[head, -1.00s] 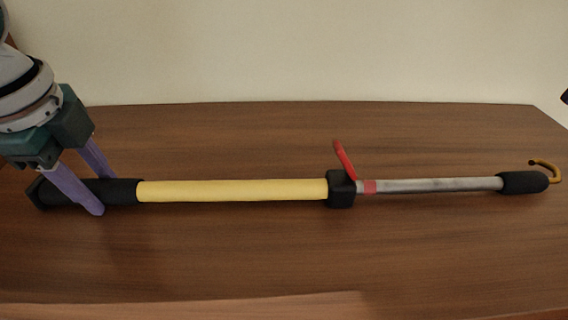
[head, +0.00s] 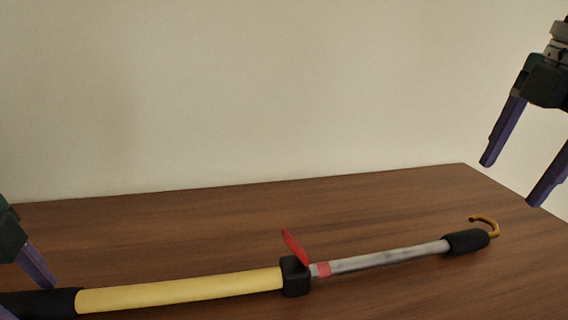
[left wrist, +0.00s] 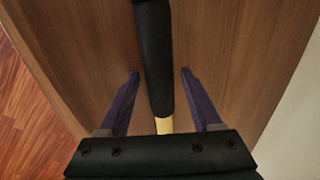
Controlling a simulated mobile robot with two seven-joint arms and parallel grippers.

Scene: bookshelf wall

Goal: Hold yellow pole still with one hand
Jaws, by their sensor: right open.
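The pole lies across the wooden table. Its yellow section (head: 180,291) leads right to a black collar with a red lever (head: 295,246), then a silver tube and a black end with a brass hook (head: 488,224). The black grip (head: 40,303) is at the lower left, partly cut off. My left gripper (left wrist: 159,73) is open around the black grip (left wrist: 154,60) in the left wrist view, with gaps on both sides. In the head view only part of it shows at the left edge. My right gripper (head: 510,183) is open and empty, above the table's right end.
The wooden table (head: 390,205) is clear around the pole. A plain pale wall (head: 250,90) stands behind it. The left wrist view shows a reddish wood floor (left wrist: 25,110) beyond the table edge.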

